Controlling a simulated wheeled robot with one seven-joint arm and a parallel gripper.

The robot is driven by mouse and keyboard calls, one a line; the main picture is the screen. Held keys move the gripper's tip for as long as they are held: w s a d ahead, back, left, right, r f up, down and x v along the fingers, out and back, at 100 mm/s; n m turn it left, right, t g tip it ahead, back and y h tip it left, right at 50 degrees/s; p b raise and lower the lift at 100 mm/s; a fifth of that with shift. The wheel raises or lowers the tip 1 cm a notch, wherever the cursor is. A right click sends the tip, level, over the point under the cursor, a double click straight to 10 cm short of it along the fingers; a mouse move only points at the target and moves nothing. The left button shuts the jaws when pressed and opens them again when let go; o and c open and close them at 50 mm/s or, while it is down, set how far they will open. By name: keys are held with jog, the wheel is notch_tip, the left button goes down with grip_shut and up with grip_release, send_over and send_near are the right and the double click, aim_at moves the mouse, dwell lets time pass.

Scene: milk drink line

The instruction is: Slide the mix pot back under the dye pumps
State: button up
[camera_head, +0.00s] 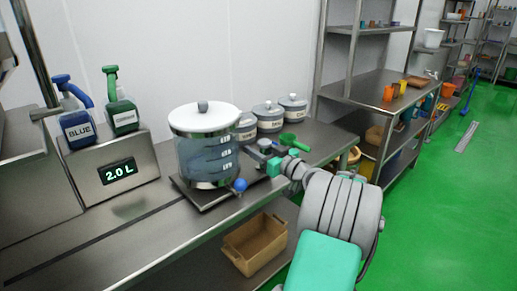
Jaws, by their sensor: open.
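The mix pot (207,158) is a clear, upright vessel with graduation marks and a white knobbed lid. It stands on a dark flat base (205,203) on the steel counter.
A blue ball knob (240,185) sits at the pot's lower front. Several lidded grey canisters (268,115) stand behind, near a green scoop (291,141). The counter (130,222) left of the pot, before the housing, is clear. A brown bin (255,243) is below.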

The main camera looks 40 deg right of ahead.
grip_shut()
dwell(0.3)
jog(key=shift+d, duration=0.1)
dwell(0.9)
